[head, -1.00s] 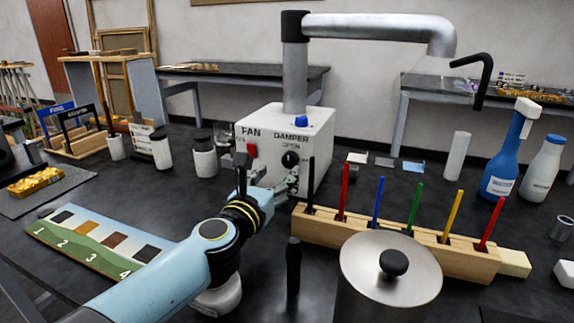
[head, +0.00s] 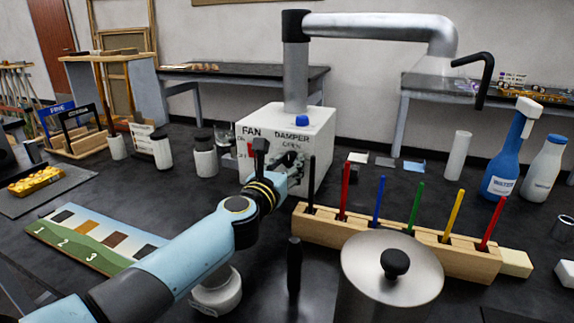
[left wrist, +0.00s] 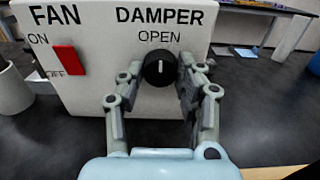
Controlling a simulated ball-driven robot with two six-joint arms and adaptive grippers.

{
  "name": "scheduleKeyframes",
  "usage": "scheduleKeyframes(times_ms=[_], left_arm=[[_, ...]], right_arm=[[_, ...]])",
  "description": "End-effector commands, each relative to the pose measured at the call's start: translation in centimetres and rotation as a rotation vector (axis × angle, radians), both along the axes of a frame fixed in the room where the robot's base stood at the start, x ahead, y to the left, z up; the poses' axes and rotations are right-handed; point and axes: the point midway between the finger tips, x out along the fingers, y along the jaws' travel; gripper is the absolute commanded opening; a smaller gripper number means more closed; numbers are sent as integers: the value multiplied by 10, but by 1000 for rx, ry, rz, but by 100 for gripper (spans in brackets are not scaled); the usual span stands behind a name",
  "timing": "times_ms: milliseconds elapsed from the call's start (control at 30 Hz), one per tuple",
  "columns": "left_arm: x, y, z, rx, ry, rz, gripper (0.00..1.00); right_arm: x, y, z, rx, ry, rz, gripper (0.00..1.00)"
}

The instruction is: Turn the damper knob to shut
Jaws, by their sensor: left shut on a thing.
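The damper knob (left wrist: 160,68) is round and black with a white pointer line, below the word OPEN on the white control box (left wrist: 85,95). Its line stands upright, toward OPEN. My left gripper (left wrist: 158,82) has one finger on each side of the knob and is shut on it. In the head view, my left gripper (head: 287,172) reaches the front of the box (head: 315,140) and hides most of the knob. My right gripper is not in view.
A red fan switch (left wrist: 68,60) sits left of the knob. A wooden rack (head: 400,240) with several coloured sticks stands right of my left arm. A round metal lid (head: 365,262) with a black knob is in front of it. A painted panel (head: 85,250) lies left.

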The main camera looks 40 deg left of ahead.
Motion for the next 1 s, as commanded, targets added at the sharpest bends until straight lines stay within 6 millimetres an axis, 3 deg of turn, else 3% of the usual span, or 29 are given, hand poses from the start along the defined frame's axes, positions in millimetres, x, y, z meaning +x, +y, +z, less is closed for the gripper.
scheduleKeyframes(times_ms=[133, 467, 1000], left_arm=[[0, 0, 0, 0, 0, 0, 3], [0, 0, 0, 52, 14, 0, 3], [0, 1, 1, 474, 115, -1, 3]], right_arm=[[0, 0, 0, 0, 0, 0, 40], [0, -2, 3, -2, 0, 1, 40], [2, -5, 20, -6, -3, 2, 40]])
